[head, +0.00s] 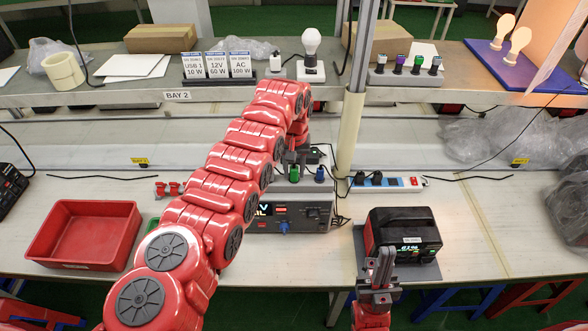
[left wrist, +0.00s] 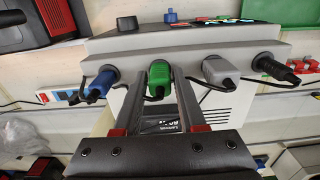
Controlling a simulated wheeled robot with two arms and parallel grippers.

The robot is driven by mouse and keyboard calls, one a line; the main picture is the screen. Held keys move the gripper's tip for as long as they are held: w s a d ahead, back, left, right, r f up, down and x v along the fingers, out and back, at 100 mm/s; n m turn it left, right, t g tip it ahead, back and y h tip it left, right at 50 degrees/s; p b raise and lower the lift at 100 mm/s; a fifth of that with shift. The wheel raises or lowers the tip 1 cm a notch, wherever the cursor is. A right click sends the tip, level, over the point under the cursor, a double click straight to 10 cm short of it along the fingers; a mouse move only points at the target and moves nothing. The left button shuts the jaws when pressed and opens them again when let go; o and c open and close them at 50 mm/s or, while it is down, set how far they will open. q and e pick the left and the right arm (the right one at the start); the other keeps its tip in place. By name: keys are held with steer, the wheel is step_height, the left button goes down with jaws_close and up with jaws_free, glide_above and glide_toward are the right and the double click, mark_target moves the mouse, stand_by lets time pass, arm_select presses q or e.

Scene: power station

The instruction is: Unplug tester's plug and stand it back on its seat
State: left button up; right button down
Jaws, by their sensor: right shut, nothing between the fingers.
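The tester (head: 290,215) is a grey box with a lit display and a blue knob, on the bench at the middle. In the left wrist view its grey rear ledge (left wrist: 240,48) holds a blue plug (left wrist: 102,82), a green plug (left wrist: 159,76), a grey plug (left wrist: 220,72) and a black plug (left wrist: 275,67). I cannot tell which is the tester's plug. My left gripper (left wrist: 157,84) is open, its fingers on either side of the green plug; my arm partly hides this in the head view. My right gripper (head: 383,264) is shut and empty before the black and red power station (head: 403,230).
A red tray (head: 85,232) stands at left. A blue and white power strip (head: 398,184) lies right of the tester. The upper shelf holds sign cards (head: 218,66), a bulb (head: 311,44) and a plug strip (head: 405,77).

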arm_select(q)
steer(key=o, duration=0.3)
steer(key=shift+r, duration=0.3)
step_height(320, 180, up, 8)
steer(key=b, duration=0.3)
steer(key=shift+d+f, duration=0.1)
step_height(320, 180, up, 9)
steer(key=p, duration=0.8)
steer(key=shift+p, duration=0.3)
